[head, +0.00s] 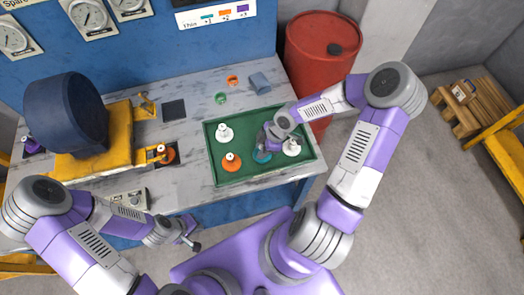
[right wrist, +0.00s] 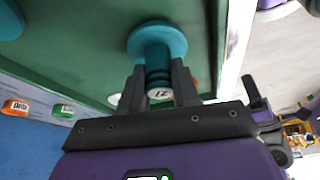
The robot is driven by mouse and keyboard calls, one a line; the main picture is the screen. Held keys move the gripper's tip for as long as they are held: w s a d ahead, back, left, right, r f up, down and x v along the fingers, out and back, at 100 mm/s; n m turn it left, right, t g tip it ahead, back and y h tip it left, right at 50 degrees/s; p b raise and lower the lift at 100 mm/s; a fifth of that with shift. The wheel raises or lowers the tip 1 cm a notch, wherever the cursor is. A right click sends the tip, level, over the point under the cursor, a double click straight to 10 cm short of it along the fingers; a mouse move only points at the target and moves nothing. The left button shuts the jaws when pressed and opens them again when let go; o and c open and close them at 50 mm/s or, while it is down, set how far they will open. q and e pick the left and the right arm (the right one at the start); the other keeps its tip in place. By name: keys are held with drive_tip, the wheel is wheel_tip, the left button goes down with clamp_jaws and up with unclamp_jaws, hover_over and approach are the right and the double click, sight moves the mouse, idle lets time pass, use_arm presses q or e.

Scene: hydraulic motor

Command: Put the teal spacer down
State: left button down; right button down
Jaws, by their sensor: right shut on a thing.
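The teal spacer (head: 262,156) is at the lower middle of the green tray (head: 222,177), partly hidden by my right gripper (head: 268,143). In the right wrist view the fingers of my right gripper (right wrist: 158,90) are shut around the spacer's narrow stem. Its wide teal flange (right wrist: 157,42) faces the tray floor; I cannot tell whether it touches. A white numbered cap (right wrist: 159,94) shows at the stem's near end. My left gripper (head: 192,238) hangs empty in front of the bench, away from the tray; its jaw opening is unclear.
The tray also holds a white piece (head: 224,133) at left, an orange piece (head: 231,161) near the front, and another white piece (head: 291,147) at right. Orange (head: 233,80) and green (head: 220,98) rings and a grey-blue block (head: 260,83) lie behind the tray.

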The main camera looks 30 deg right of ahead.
drive_tip(key=shift+f, duration=0.25)
drive_tip(key=shift+f, duration=0.15)
drive_tip(key=c, duration=0.8)
unclamp_jaws()
drive_tip(key=p+v, duration=0.7)
drive_tip(key=v, duration=0.5)
drive_tip(key=shift+s, duration=0.1)
